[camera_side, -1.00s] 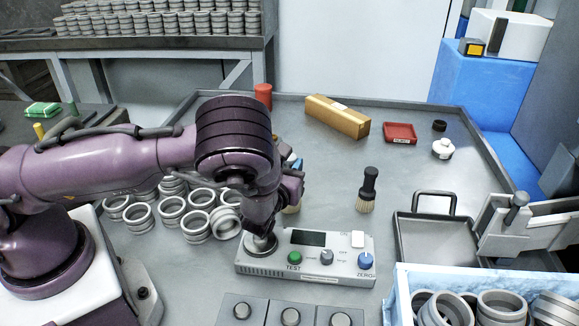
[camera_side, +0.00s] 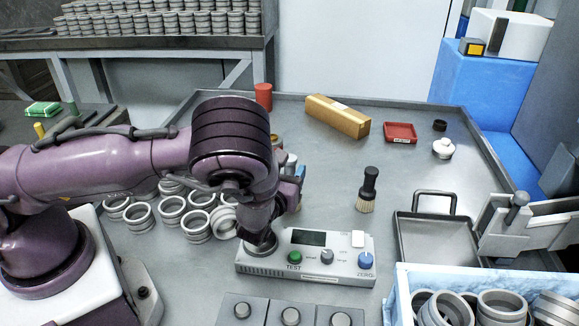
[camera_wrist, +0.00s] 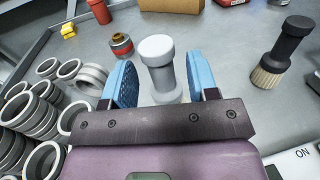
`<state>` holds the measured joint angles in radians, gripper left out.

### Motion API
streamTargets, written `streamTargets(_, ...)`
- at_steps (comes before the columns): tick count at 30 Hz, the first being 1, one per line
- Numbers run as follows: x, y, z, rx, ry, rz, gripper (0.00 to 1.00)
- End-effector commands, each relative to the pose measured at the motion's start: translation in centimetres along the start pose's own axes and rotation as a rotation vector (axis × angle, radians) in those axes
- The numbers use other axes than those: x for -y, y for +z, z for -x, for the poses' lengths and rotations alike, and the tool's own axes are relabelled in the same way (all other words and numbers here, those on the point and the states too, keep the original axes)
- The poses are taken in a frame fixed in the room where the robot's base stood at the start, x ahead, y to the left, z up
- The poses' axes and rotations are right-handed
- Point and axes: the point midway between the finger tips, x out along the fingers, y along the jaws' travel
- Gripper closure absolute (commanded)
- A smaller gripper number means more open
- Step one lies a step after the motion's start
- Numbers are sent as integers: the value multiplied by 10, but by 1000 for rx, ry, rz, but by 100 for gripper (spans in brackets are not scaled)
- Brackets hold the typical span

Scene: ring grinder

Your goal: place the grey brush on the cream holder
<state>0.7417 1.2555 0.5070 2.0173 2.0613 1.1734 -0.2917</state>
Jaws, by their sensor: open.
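The grey brush (camera_wrist: 159,66) stands upright in the wrist view, its handle between the two blue fingers of my gripper (camera_wrist: 162,72). The gripper is open, with a visible gap on each side of the handle. The brush's lower end is partly hidden by the gripper body. In the side view my arm hides the brush, and only a bit of the blue fingers shows. A whitish round piece with a short neck (camera_side: 443,149) stands at the back right of the tray; it may be the cream holder, but I cannot tell for sure.
A black-handled brush (camera_side: 367,190) stands right of the gripper. A control box (camera_side: 305,262) is in front, with loose metal rings (camera_side: 197,224) to the left. A cardboard box (camera_side: 337,117), red tray (camera_side: 400,132) and red cylinder (camera_side: 263,96) stand behind.

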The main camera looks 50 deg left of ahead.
Motion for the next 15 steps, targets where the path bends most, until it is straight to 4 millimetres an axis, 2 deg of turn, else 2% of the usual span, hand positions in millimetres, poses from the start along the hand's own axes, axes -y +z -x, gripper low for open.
streamTargets(3,1,0,28,-2,-4,-1,46)
streamTargets(9,1,0,69,-1,-4,-1,46)
streamTargets(15,0,0,94,0,-2,0,46)
